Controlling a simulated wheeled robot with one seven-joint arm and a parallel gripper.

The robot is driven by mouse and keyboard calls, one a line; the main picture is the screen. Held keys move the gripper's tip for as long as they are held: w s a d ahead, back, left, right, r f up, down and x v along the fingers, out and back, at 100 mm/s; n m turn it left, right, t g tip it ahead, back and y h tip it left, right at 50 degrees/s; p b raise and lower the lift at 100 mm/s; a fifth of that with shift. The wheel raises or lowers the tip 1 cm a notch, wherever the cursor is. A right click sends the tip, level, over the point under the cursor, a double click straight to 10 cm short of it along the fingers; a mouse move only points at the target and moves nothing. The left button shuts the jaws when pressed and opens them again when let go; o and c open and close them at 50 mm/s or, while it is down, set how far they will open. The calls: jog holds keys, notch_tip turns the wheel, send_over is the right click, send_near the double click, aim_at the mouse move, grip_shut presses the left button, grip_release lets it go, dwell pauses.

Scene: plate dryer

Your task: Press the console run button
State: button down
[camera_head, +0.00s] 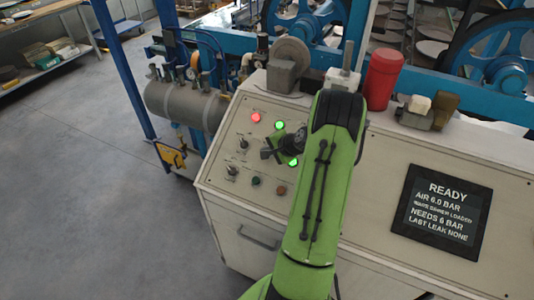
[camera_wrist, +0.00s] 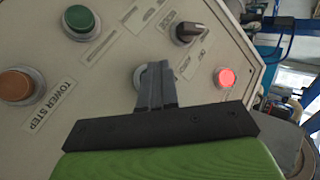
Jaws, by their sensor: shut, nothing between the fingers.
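The console (camera_head: 218,165) has a sloped panel with lamps, knobs and buttons; no run label can be read. A dark green button (camera_head: 256,181) and an orange-brown button (camera_head: 282,190) sit low on it. In the wrist view the green button (camera_wrist: 80,20) is at upper left, and the orange button (camera_wrist: 15,85), beside a "TOWER STEP" label, is at far left. My gripper (camera_head: 266,153) is shut and empty over the panel. In the wrist view its fingertips (camera_wrist: 153,70) partly cover a round control with a pale rim; I cannot tell whether they touch it.
Lit lamps show red (camera_head: 255,117) and green (camera_head: 279,125), with another green lamp (camera_head: 293,162) beside my gripper. Selector knobs (camera_head: 243,143) stand to the left. A display (camera_head: 441,212) reads READY. A red cylinder (camera_head: 382,78) stands on the console's back edge.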

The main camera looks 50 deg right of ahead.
jog(key=shift+d+f+b, duration=0.2)
jog(key=shift+f+b, duration=0.15)
dwell(0.7)
jog(key=shift+r, duration=0.15)
jog(key=shift+s+a+r+p, duration=0.1)
jog(key=shift+a+r+p, duration=0.35)
jog(key=shift+r, duration=0.2)
jog(key=r, duration=0.1)
jog(key=a+r+p, duration=0.1)
jog(key=r, duration=0.1)
jog(key=a+r+p, duration=0.1)
jog(key=shift+s+a+r, duration=0.15)
jog(key=shift+s+a, duration=0.05)
jog(key=shift+s, duration=0.15)
dwell(0.9)
